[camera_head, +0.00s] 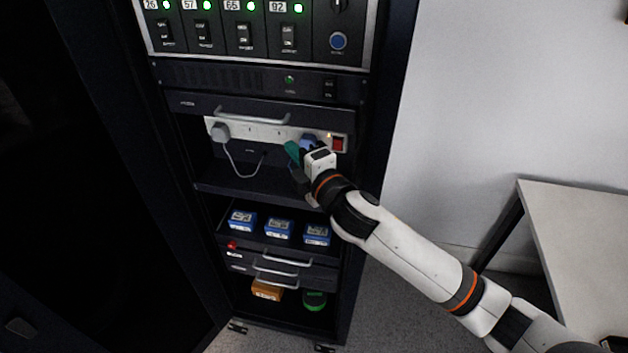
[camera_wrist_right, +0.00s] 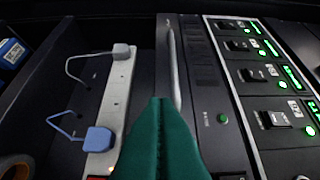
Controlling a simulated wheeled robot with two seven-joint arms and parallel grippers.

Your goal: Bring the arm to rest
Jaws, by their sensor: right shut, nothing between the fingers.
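My right arm (camera_head: 420,260) reaches in from the lower right in the head view. Its gripper (camera_head: 293,152) is at the power strip shelf of the rack, by the strip's right part. In the right wrist view the green fingers (camera_wrist_right: 160,140) are together with nothing between them. They point along the rack front beside the power strip (camera_wrist_right: 118,95). A blue plug (camera_head: 308,141) sits in the strip just beyond the gripper; it also shows in the wrist view (camera_wrist_right: 98,139). Whether the gripper touches it, I cannot tell. My left gripper is out of view.
A white plug (camera_head: 220,131) with a cable is in the strip's left end, and a red switch (camera_head: 338,144) at its right end. Blue boxes (camera_head: 279,229) stand on a lower shelf. A drawer handle (camera_head: 252,117) juts out above the strip. A table (camera_head: 585,240) stands at right.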

